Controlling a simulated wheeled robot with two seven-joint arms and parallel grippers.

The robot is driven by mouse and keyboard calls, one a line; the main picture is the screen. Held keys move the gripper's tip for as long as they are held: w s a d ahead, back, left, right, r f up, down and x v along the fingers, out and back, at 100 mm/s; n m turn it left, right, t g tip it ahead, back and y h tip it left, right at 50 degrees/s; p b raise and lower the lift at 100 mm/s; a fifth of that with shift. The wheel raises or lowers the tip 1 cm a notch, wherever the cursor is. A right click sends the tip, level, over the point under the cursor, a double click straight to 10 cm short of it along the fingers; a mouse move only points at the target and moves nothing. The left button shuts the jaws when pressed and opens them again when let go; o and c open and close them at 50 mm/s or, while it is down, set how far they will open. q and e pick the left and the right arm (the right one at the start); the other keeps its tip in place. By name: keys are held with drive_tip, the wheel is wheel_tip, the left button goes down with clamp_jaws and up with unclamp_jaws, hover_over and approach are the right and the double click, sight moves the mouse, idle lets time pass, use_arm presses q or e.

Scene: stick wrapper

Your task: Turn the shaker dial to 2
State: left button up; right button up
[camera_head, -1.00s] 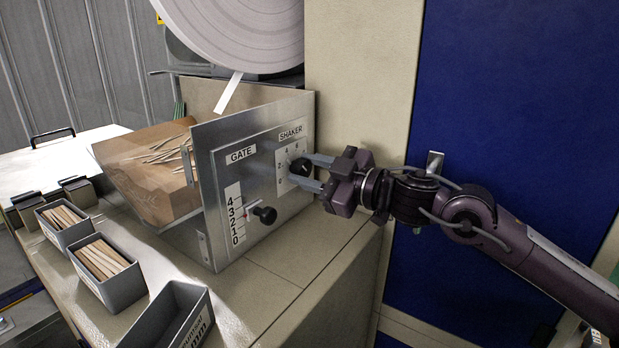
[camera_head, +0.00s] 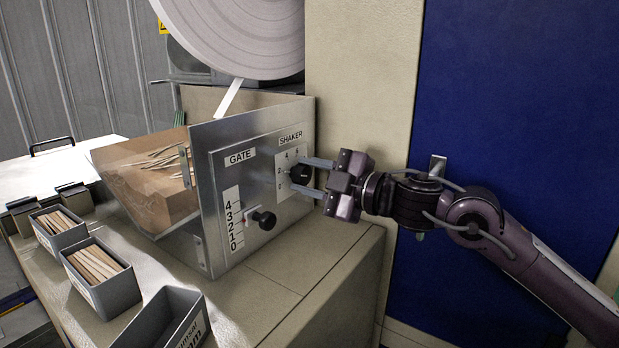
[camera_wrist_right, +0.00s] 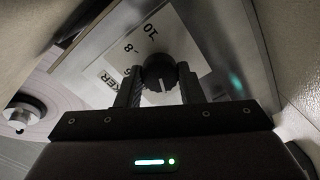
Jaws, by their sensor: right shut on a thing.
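The shaker dial (camera_head: 300,172) is a round black knob on the metal front panel under the SHAKER label (camera_head: 291,138). Numbers 2 and 4 show on the white scale to its left and above. My right gripper (camera_head: 303,174) comes from the right and is shut on the dial, one finger above and one below. In the right wrist view the dial (camera_wrist_right: 160,72) sits between the fingertips (camera_wrist_right: 160,84); its white pointer line points down in that picture, away from the visible 8 and 10. Which number it points at is hidden. My left gripper is out of view.
The gate knob (camera_head: 264,220) sticks out of the panel below left of the dial. A hopper of sticks (camera_head: 150,180) is behind the panel. Stick bins (camera_head: 105,290) stand at the front left. A blue panel (camera_head: 520,120) is behind my right arm.

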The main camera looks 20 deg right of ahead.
drive_tip(key=o, duration=1)
drive_tip(key=shift+r, duration=0.1)
wheel_tip(320, 180, up, 20)
drive_tip(key=p, duration=0.1)
